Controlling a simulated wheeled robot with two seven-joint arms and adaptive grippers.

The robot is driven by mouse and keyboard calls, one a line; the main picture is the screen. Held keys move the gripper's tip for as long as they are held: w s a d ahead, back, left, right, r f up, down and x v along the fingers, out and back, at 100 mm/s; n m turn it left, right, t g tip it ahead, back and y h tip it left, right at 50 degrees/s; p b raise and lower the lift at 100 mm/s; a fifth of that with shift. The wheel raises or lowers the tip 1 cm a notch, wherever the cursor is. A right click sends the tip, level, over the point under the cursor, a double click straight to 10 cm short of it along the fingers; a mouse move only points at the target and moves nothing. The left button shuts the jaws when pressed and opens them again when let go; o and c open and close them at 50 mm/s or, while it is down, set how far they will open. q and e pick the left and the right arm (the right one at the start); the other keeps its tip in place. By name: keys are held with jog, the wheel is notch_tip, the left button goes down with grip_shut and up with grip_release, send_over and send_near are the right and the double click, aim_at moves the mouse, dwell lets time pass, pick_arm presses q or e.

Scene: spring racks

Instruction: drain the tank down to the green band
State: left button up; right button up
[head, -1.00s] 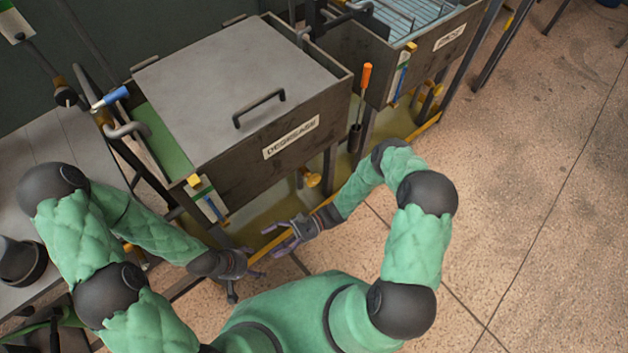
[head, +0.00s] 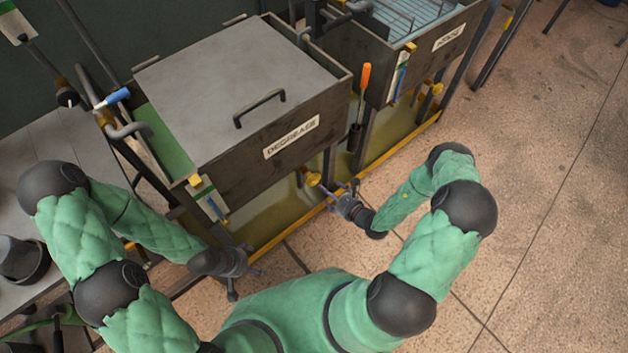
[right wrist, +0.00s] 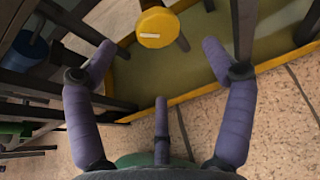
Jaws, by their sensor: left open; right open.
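The tank labelled DEGREASE (head: 240,100) stands at the upper left of the head view, mostly covered by a grey lid, with green liquid (head: 160,140) showing at its left end. A sight gauge (head: 208,198) with a green band is on its front left corner; the level in it is too small to read. A yellow valve knob (head: 313,178) sits low under the tank's front. My right gripper (head: 338,190) is open just beside that knob. In the right wrist view the yellow knob (right wrist: 158,27) lies ahead, between the spread fingers. My left gripper (head: 250,262) is open and empty below the gauge.
A second tank labelled RINSE (head: 450,37) stands to the right with its own gauge (head: 402,72) and yellow valve (head: 436,89). An orange-handled tool (head: 365,76) hangs between the tanks. A yellow-edged drip tray (head: 400,140) runs beneath. The floor at right is clear.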

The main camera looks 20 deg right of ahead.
aim_at(316, 182)
jog(key=b+x, duration=0.3)
jog(key=x, duration=0.7)
jog(key=shift+b, duration=0.4)
jog(key=shift+r, duration=0.1)
jog(key=c, duration=1.1)
